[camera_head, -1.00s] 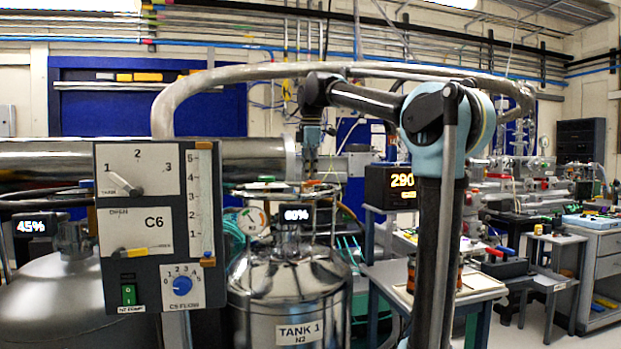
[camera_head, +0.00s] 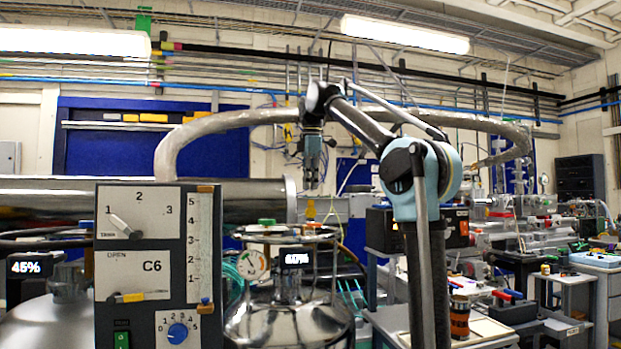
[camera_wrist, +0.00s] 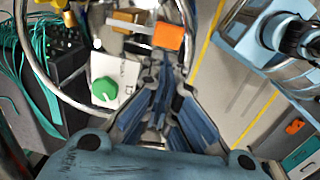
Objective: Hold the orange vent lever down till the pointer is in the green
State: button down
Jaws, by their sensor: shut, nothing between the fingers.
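My gripper (camera_head: 311,186) points down above the tank (camera_head: 288,326), with its fingers closed and empty. In the wrist view the fingers (camera_wrist: 168,76) converge just short of the orange lever end (camera_wrist: 168,37), which sits on a pale bar. I cannot tell from this view how far below the fingertips the lever lies. In the head view a gap shows between the fingertips and the tank top. The round gauge (camera_head: 252,264) has a pale face with coloured marks; its pointer is too small to read.
A green knob (camera_wrist: 104,89) on a white plate sits left of the lever. A ring rail (camera_head: 286,236) surrounds the tank top. The C6 control panel (camera_head: 152,266) stands front left. A large curved pipe (camera_head: 232,121) runs behind my arm.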

jog(key=shift+r, duration=1.5)
jog(key=s+d+f+m, duration=0.5)
jog(key=s+d+f, duration=0.15)
jog(key=f, duration=0.45)
jog(key=s+d+f+m, duration=0.5)
jog(key=d+f, duration=0.3)
jog(key=f, duration=0.3)
jog(key=s+d+f+m, duration=0.2)
jog(key=s+f, duration=0.4)
jog(key=f, duration=0.6)
jog(key=s+d+f+m, duration=0.3)
jog(key=s+f+m, duration=0.2)
jog(key=f, duration=0.7)
jog(key=s+d+f+m+t, duration=0.1)
jog(key=s+d+f+m, duration=0.2)
jog(key=s+f, duration=0.5)
notch_tip(320, 180, down, 4)
jog(key=shift+s+f+m, duration=0.1)
jog(key=shift+s+m, duration=0.25)
jog(key=shift+m, duration=0.15)
jog(key=shift+d, duration=0.1)
jog(key=shift+w+f, duration=0.2)
jog(key=shift+w, duration=0.3)
